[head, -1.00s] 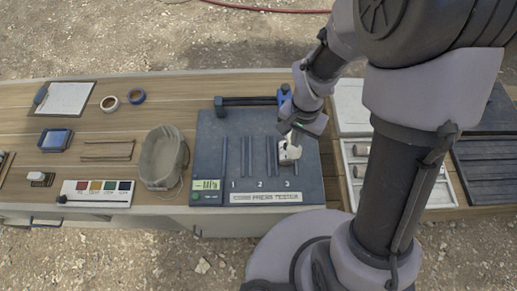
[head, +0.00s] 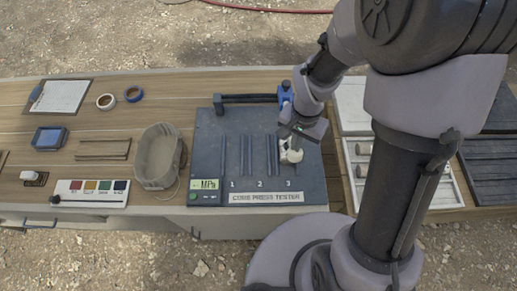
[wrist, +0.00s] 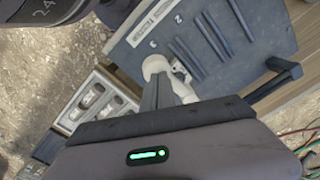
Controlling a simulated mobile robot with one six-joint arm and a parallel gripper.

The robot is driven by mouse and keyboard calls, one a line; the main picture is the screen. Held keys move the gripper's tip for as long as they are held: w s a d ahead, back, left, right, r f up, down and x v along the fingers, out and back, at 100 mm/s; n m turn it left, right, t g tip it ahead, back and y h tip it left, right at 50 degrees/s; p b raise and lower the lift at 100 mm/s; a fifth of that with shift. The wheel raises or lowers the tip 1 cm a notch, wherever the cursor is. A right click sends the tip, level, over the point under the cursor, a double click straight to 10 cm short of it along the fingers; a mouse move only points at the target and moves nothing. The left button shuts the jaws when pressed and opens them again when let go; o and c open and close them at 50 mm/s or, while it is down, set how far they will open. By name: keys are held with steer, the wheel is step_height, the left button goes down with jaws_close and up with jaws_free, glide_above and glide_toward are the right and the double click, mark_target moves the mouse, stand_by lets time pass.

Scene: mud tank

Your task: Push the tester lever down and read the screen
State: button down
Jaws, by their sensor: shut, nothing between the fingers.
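The core press tester (head: 215,150) is a dark slab with raised bars and the numbers 1, 2 and 3. Its small green screen (head: 205,184) at the front left shows "MPa"; the marks before it look like dashes. A dark lever bar (head: 245,98) runs along the back edge to a blue mount (head: 285,92). It also shows at the right in the wrist view (wrist: 275,82). My gripper (head: 293,142) is shut over the tester's right side, by number 3. A pale rounded piece (wrist: 155,66) is right by the fingertips; contact is unclear. My gripper is apart from the lever bar.
A white tray with pale cylinders (head: 363,148) lies to the right, partly behind my arm. A color strip (head: 90,192), a blue-framed device (head: 49,138), tape rolls and a clipboard (head: 62,97) lie left.

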mark_target(294, 158)
stand_by(0.3)
steer(key=shift+s+f+b, duration=0.15)
steer(key=shift+f+b, duration=0.7)
steer(key=shift+s+f+b, duration=0.1)
steer(key=shift+f+b, duration=0.75)
steer(key=shift+f, duration=0.1)
steer(key=shift+s+f+b, duration=0.15)
steer(key=shift+f+b, duration=0.65)
steer(key=shift+b, duration=0.1)
steer(key=shift+s+f+b, duration=0.1)
steer(key=shift+f+b, duration=0.7)
steer(key=shift+b, duration=0.05)
steer(key=shift+f, duration=0.1)
steer(key=r+p, duration=0.3)
steer(key=r, duration=0.1)
steer(key=r+p, duration=0.3)
steer(key=r, duration=0.1)
steer(key=w+r+p, duration=0.1)
steer(key=r+p, duration=0.3)
steer(key=r, duration=0.1)
steer(key=shift+w+r, duration=0.1)
